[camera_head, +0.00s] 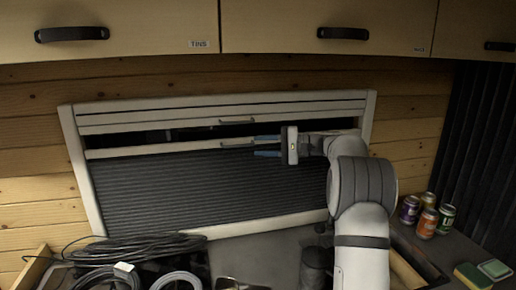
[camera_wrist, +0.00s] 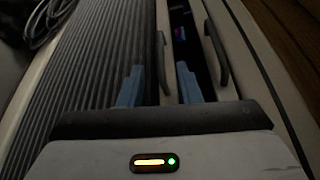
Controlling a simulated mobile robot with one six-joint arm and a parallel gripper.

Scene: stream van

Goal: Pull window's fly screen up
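The window's fly screen (camera_head: 205,190) is a dark pleated panel in a pale frame. It covers most of the opening, and its pale top bar (camera_head: 130,151) carries a small dark handle (camera_head: 237,145). The wrist view shows the pleats (camera_wrist: 90,70) on the left and the same handle (camera_wrist: 163,62) between the finger lines. My gripper (camera_head: 255,146) is open, its blue fingers pointing left just right of the handle, one above and one below the bar's level. The fingers (camera_wrist: 160,80) look empty; contact with the handle cannot be told.
A second handle (camera_head: 237,121) sits on the pale blind bar above, across a narrow dark gap. Overhead cupboards (camera_head: 270,25) hang above the window. Black cables (camera_head: 140,248) lie on the counter at left. Several cans (camera_head: 428,223) and sponges (camera_head: 473,276) stand or lie at right.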

